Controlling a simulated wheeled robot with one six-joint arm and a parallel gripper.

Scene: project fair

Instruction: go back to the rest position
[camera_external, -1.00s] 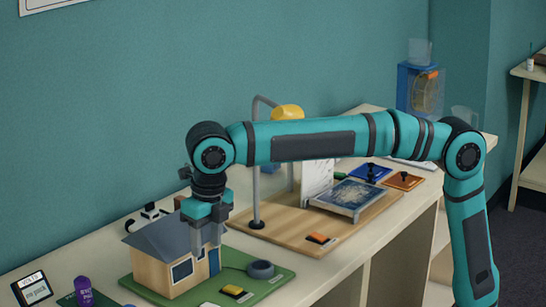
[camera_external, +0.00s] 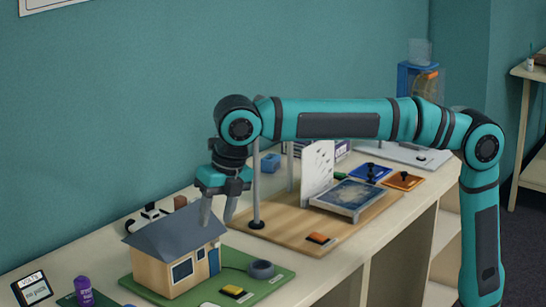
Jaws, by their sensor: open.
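My gripper (camera_external: 218,218) points down, open and empty, just above and behind the right end of a model house's grey roof. The model house (camera_external: 185,262) has wooden walls, a blue door and blue-framed windows, and stands on a green board (camera_external: 262,288). Whether a fingertip touches the roof I cannot tell. My arm reaches in from the right and bends down at the wrist.
A wooden board (camera_external: 290,240) to the right carries a post, a white upright card (camera_external: 318,170) and a framed dark panel (camera_external: 350,194). A grey roll (camera_external: 261,269) and a yellow block (camera_external: 233,291) lie on the green board. A purple bottle (camera_external: 84,291) stands at front left.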

